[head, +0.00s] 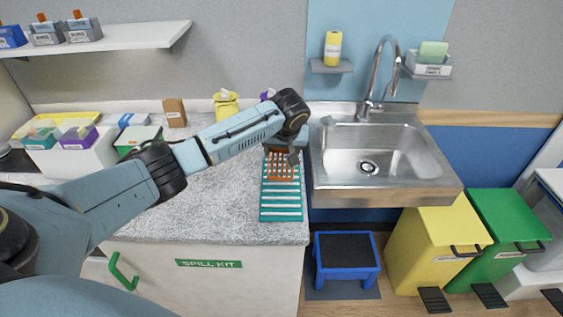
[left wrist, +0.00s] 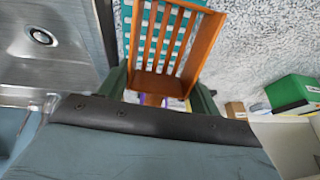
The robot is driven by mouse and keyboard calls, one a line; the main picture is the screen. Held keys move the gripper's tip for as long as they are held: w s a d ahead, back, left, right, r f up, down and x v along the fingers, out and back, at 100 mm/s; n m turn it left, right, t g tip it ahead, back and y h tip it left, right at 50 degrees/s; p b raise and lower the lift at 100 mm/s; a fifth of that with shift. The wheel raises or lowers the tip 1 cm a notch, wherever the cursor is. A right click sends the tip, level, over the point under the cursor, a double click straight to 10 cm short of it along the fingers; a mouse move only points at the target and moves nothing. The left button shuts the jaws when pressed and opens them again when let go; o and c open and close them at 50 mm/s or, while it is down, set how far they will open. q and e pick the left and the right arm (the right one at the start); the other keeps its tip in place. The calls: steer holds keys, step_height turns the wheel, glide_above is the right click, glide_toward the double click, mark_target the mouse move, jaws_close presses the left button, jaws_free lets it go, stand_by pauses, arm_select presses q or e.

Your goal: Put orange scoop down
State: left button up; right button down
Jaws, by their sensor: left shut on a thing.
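The orange scoop (head: 281,167), with a slotted bottom, is over the back part of a teal ribbed mat (head: 281,216) on the counter, left of the sink. In the left wrist view the scoop (left wrist: 203,45) shows large, with slots and raised sides, and the teal ribs (left wrist: 184,22) show through it. My left gripper (head: 287,148) reaches down from above at the scoop's back end and is shut on it; its dark fingers (left wrist: 160,92) stand either side of the scoop. Whether the scoop touches the mat I cannot tell. My right gripper is not in view.
The steel sink (head: 369,165) with a tall tap (head: 383,65) is just right of the mat. Speckled counter (head: 225,205) left of the mat is clear.

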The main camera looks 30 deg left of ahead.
arm_select(q)
steer(key=shift+f, duration=1.8)
steer(key=shift+f, duration=0.2)
steer(key=o, duration=1)
steer(key=shift+r, duration=0.2)
steer(key=v, duration=1.2)
steer(key=shift+p, duration=0.45)
